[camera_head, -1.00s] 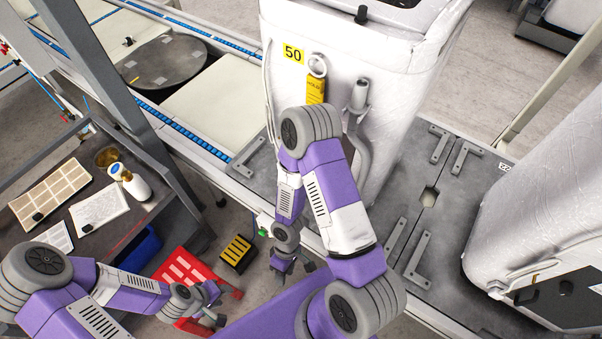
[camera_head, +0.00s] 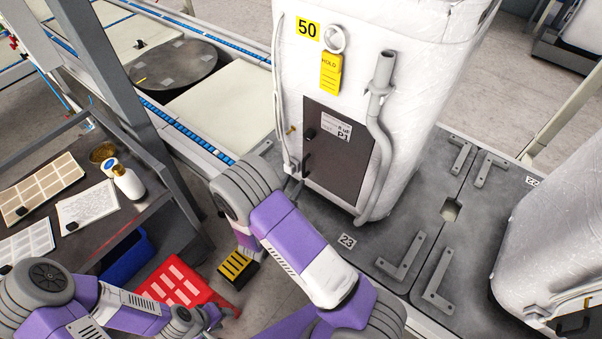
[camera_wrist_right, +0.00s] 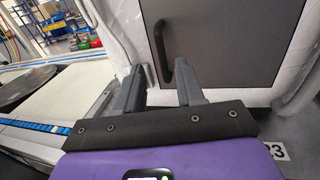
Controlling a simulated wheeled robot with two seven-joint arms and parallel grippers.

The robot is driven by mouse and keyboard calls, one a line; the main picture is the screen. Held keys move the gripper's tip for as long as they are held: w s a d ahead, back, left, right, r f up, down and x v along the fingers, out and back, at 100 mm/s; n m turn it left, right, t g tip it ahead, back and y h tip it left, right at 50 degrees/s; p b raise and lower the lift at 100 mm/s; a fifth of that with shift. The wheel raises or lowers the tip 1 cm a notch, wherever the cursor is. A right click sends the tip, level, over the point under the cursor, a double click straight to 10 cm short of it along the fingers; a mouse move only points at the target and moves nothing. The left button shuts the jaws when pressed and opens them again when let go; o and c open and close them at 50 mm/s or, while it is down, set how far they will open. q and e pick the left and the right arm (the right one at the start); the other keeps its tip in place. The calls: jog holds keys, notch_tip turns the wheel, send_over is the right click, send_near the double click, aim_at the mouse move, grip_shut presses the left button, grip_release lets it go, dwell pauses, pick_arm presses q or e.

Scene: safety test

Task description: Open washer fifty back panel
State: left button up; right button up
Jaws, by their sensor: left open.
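Washer 50 is the white, film-wrapped machine (camera_head: 410,110) with the yellow "50" label (camera_head: 308,29). Its dark grey back panel (camera_head: 345,165), marked "P1", sits low on the near face and looks shut. A black bar handle (camera_head: 306,164) is at the panel's left side; it also shows in the right wrist view (camera_wrist_right: 161,48). My right gripper (camera_wrist_right: 160,82) is open and empty, its fingers pointing at the panel with the handle just beyond and between the tips. In the head view my right arm mostly hides that gripper. My left gripper (camera_head: 208,320) is open, low over the red stool.
A yellow "HOLD" tag (camera_head: 331,73) and a grey pipe (camera_head: 379,130) are on the washer face. A red stool (camera_head: 178,282), a yellow-black block (camera_head: 238,267) and a workbench (camera_head: 95,236) stand left. Another wrapped machine (camera_head: 555,225) stands right.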

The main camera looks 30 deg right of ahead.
aim_at(303, 169)
jog(key=x, duration=0.6)
jog(key=shift+b, duration=0.35)
jog(key=shift+c, duration=0.5)
grip_shut()
